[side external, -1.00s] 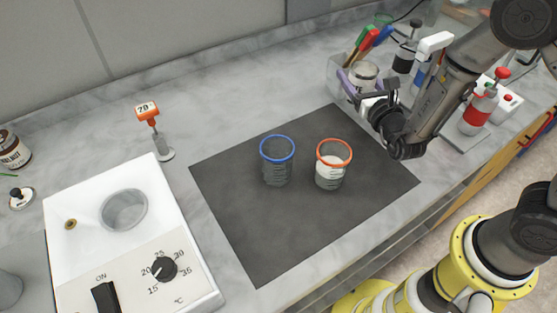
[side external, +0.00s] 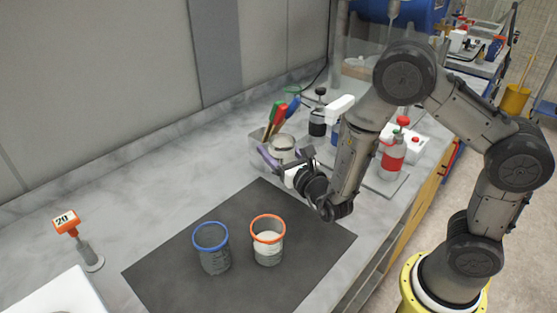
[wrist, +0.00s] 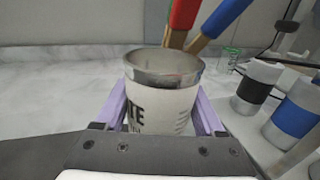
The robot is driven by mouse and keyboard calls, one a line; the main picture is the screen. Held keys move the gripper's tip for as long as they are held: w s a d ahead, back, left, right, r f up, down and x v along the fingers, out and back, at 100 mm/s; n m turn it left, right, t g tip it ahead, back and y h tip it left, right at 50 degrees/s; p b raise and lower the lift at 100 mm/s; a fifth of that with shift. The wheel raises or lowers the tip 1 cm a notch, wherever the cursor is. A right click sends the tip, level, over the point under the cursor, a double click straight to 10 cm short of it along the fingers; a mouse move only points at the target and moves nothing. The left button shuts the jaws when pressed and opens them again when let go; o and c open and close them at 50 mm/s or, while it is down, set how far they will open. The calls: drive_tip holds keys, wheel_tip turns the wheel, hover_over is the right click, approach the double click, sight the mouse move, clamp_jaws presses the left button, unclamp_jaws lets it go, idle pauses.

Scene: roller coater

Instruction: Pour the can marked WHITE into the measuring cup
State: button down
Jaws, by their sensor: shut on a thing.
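My gripper (side external: 287,157) is shut on a pale metal can (wrist: 163,105), one purple finger on each side. The can is upright, and its label shows part of a word ending in "TE" in the wrist view. It also shows in the side external view (side external: 283,143), beyond the mat's far corner. Two clear cups stand upright on the dark mat (side external: 180,273): a blue-rimmed cup (side external: 213,255) that looks empty and an orange-rimmed cup (side external: 268,249) holding something white. My gripper is behind and right of both cups, apart from them.
A red-banded bottle (side external: 392,158) is right of my arm. An orange "20" sign (side external: 66,222) stands left; counter between is clear.

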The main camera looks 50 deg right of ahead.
drive_tip(key=shift+r, duration=0.1)
drive_tip(key=shift+a+r, duration=0.15)
drive_tip(key=shift+a, duration=0.05)
drive_tip(key=s+a+r+n, duration=0.2)
drive_tip(key=a+n, duration=0.3)
drive_tip(key=a, duration=0.5)
drive_tip(key=s+a+r+n, duration=0.2)
drive_tip(key=s+a+n, duration=0.3)
drive_tip(key=a, duration=0.4)
drive_tip(key=shift+s+a+r, duration=0.15)
drive_tip(key=shift+s+a, duration=0.15)
drive_tip(key=shift+a, duration=0.1)
drive_tip(key=shift+r+n, duration=0.2)
drive_tip(key=shift+n, duration=0.4)
